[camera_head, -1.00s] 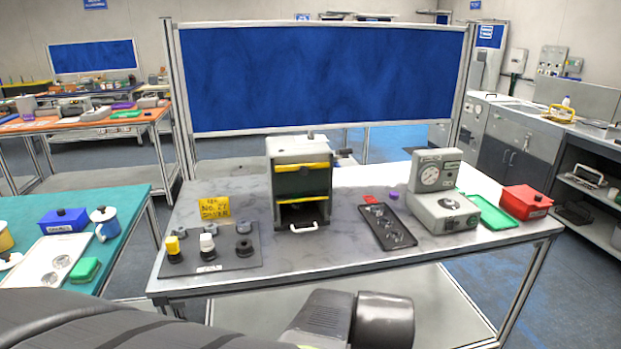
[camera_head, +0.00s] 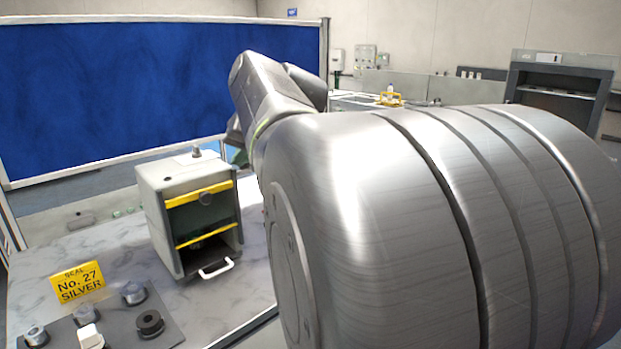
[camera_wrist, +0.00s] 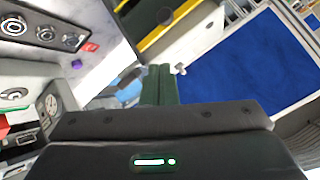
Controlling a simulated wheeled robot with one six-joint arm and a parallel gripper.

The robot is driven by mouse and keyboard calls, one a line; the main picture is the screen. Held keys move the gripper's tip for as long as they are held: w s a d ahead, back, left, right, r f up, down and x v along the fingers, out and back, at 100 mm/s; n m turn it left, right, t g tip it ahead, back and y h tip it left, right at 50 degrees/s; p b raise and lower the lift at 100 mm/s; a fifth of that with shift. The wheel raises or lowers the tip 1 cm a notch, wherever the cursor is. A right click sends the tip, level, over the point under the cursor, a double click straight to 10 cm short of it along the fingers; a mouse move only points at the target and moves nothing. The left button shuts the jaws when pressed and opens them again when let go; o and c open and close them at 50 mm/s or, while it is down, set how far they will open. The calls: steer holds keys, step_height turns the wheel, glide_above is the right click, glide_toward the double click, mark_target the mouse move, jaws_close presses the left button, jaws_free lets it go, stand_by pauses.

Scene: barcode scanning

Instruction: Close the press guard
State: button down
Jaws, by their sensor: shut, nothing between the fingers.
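The press (camera_head: 160,215) is a grey box standing on the marbled table at the left of the head view. Its guard (camera_head: 203,218) is a dark panel between two yellow strips. The front is open below the lower strip, and a white handle (camera_head: 216,268) sticks out at the bottom. In the wrist view, the guard (camera_wrist: 148,14) and a yellow strip are close at the top. My gripper (camera_wrist: 161,72) shows there with its dark green fingers together and empty, apart from the strip. In the head view my arm hides most of the gripper.
A yellow sign (camera_head: 77,282) and a dark plate (camera_head: 150,335) with several small parts stand left of the press. My arm covers the table's right side. In the wrist view, a dial device (camera_wrist: 54,104) and a tray of round parts (camera_wrist: 45,33) are at left.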

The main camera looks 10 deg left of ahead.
steer(key=p, duration=0.1)
glide_above(206, 214)
steer(key=s+d, duration=0.3)
steer(key=d, duration=0.1)
steer(key=shift+f, duration=4.3)
steer(key=shift+w+d+y, duration=0.1)
steer(key=shift+d+y, duration=0.1)
steer(key=shift+y, duration=0.1)
step_height(206, 214, down, 9)
steer(key=b, duration=0.6)
steer(key=shift+b, duration=0.4)
steer(key=shift+d+r, duration=0.1)
steer(key=shift+r, duration=0.1)
